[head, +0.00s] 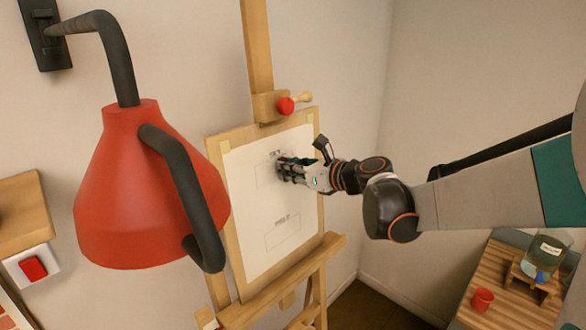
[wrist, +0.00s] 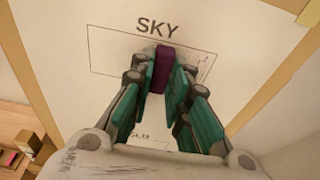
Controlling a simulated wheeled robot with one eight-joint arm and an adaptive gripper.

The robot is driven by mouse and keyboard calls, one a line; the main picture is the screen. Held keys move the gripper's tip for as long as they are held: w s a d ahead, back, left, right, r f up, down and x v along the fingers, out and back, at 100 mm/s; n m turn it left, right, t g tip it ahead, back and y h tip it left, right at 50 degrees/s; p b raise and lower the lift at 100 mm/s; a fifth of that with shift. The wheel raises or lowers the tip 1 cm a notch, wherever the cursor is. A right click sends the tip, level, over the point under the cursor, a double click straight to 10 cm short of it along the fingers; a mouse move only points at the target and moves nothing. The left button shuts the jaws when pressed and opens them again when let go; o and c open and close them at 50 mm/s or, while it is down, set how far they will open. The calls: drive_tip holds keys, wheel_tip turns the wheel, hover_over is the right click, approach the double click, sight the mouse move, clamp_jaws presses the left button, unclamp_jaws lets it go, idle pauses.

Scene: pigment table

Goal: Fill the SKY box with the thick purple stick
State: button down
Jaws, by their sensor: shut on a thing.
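The paper (head: 288,223) is fixed to a board on a wooden easel and carries two outlined boxes. The SKY box (head: 264,177) is the upper one, and its label and outline also show in the wrist view (wrist: 108,57). I see no purple marks in its visible part. My gripper (wrist: 162,80) is shut on the thick purple stick (wrist: 163,62), with the stick's end in front of the SKY box below the label. I cannot tell whether it touches the paper. In the head view my gripper (head: 284,168) covers the box's right part.
A lower labelled box (head: 283,232) is on the same paper. A red lamp (head: 150,190) hangs at the left front. A small table (head: 480,310) at the lower right holds a red cup (head: 482,299) and a jar (head: 545,255). A red knob (head: 286,106) sits above the board.

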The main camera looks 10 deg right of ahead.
sight(258, 178)
drive_tip(key=shift+s+a, duration=0.4)
drive_tip(key=shift+a, duration=0.2)
drive_tip(key=shift+s+a, duration=0.35)
drive_tip(key=shift+a, duration=0.2)
drive_tip(key=shift+a, duration=0.1)
drive_tip(key=shift+s+a, duration=0.75)
drive_tip(key=shift+a, duration=0.35)
drive_tip(key=shift+s+a, duration=0.75)
drive_tip(key=shift+a, duration=0.3)
drive_tip(key=shift+w+d, duration=0.1)
drive_tip(key=shift+d, duration=0.05)
drive_tip(key=w+d+b, duration=0.2)
drive_tip(key=w+d, duration=0.5)
drive_tip(key=d, duration=0.4)
drive_tip(key=shift+w+b, duration=0.25)
drive_tip(key=shift+b, duration=0.1)
drive_tip(key=shift+s+a, duration=0.9)
drive_tip(key=shift+a, duration=0.25)
drive_tip(key=shift+a, duration=0.1)
